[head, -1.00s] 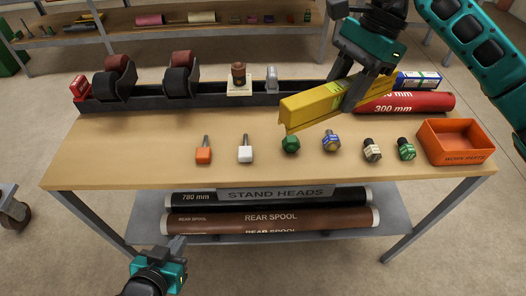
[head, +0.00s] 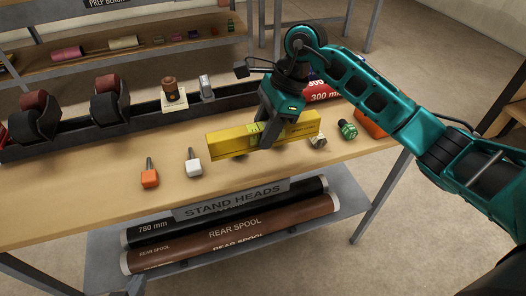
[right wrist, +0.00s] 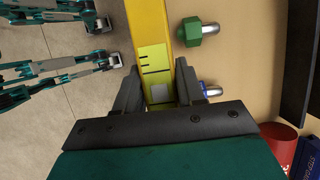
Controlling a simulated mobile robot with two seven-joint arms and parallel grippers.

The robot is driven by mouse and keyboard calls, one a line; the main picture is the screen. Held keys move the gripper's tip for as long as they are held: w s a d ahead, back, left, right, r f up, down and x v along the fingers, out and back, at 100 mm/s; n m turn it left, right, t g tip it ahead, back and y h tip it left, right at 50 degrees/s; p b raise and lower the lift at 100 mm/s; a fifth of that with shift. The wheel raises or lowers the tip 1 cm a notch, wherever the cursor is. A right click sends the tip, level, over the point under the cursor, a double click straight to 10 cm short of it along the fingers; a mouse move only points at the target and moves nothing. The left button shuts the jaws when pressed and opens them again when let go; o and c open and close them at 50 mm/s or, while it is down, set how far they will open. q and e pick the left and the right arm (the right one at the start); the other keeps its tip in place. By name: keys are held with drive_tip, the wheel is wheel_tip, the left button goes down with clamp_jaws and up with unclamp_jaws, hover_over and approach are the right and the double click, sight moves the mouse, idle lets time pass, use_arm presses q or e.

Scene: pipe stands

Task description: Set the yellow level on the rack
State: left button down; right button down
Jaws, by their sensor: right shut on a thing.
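The yellow level (head: 228,140) is a long bar held lengthwise above the front half of the bench. My right gripper (head: 266,138) is shut around its middle; the wrist view (right wrist: 158,92) shows a finger on each side of the level. The level looks raised above the bench and hides some bolts behind it. What looks like the tip of my left gripper (head: 133,286) shows at the bottom edge, too little to judge its jaws. I cannot tell which thing is the rack; a long black rail (head: 150,128) with roller stands runs along the bench's back.
An orange-headed bolt (head: 150,179), a white-headed bolt (head: 194,167) and a green one (head: 347,130) stand on the bench. Red pipe (head: 326,97) and an orange bin (head: 371,122) are at right. Dark and brown spools (head: 235,233) lie below. The bench's front left is clear.

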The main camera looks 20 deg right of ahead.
drive_tip(key=shift+f, duration=3.25)
drive_tip(key=shift+b, duration=0.3)
drive_tip(key=shift+f, duration=0.2)
drive_tip(key=c, duration=0.7)
unclamp_jaws()
drive_tip(key=v, duration=1.2)
drive_tip(key=shift+r+p, duration=0.2)
drive_tip(key=shift+p, duration=0.2)
